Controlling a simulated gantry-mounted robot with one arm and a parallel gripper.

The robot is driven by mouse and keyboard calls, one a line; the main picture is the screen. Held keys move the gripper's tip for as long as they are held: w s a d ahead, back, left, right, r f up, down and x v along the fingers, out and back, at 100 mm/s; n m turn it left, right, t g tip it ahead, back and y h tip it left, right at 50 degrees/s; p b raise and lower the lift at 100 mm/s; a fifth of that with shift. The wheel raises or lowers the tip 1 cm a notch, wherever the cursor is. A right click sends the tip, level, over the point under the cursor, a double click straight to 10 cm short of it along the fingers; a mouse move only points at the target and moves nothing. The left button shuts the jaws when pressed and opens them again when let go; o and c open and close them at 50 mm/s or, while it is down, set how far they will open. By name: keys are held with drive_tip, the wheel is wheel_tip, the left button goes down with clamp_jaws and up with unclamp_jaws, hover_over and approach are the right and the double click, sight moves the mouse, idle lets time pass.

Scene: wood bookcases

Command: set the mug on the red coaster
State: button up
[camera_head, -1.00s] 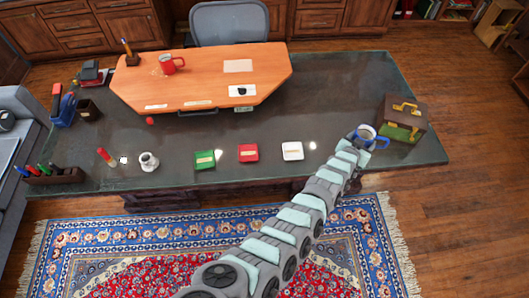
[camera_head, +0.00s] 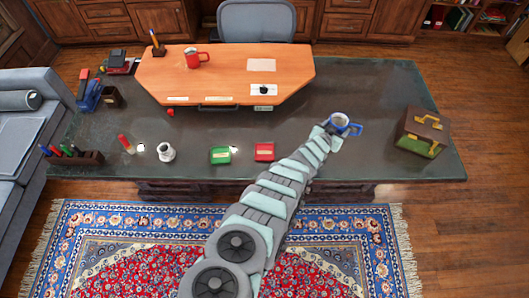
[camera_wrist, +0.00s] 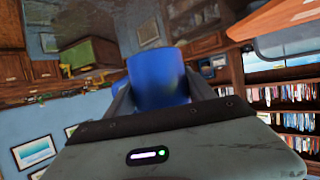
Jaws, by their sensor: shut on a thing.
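My gripper (camera_head: 329,127) is shut on a blue mug (camera_head: 342,124) with a pale inside, to the right of the red coaster (camera_head: 264,152). In the wrist view, the blue mug (camera_wrist: 158,78) sits between my two fingers. I cannot tell its exact height over the dark desk top. The red coaster lies flat near the desk's front edge with nothing on it. A green coaster (camera_head: 220,155) lies to its left. The white coaster seen earlier is hidden behind my arm.
A brown and green case (camera_head: 423,132) stands at the desk's right end. A small white pot (camera_head: 166,152), a red cylinder (camera_head: 126,144) and a pen rack (camera_head: 75,156) are at left. A red mug (camera_head: 193,60) stands on the raised orange board (camera_head: 225,75).

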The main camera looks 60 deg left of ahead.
drive_tip(key=s+a+n+y, duration=0.1)
drive_tip(key=s+a, duration=0.9)
drive_tip(key=n+g+y+b, duration=0.2)
drive_tip(key=b, duration=1.1)
hover_over(265, 152)
wheel_tip(265, 152, down, 12)
drive_tip(key=shift+a+f, duration=0.1)
drive_tip(key=shift+f, duration=0.05)
drive_tip(key=shift+s+f, duration=0.1)
drive_tip(key=shift+f, duration=2.3)
drive_tip(key=shift+f+b, duration=0.15)
drive_tip(key=shift+b, duration=0.15)
drive_tip(key=o, duration=1.7)
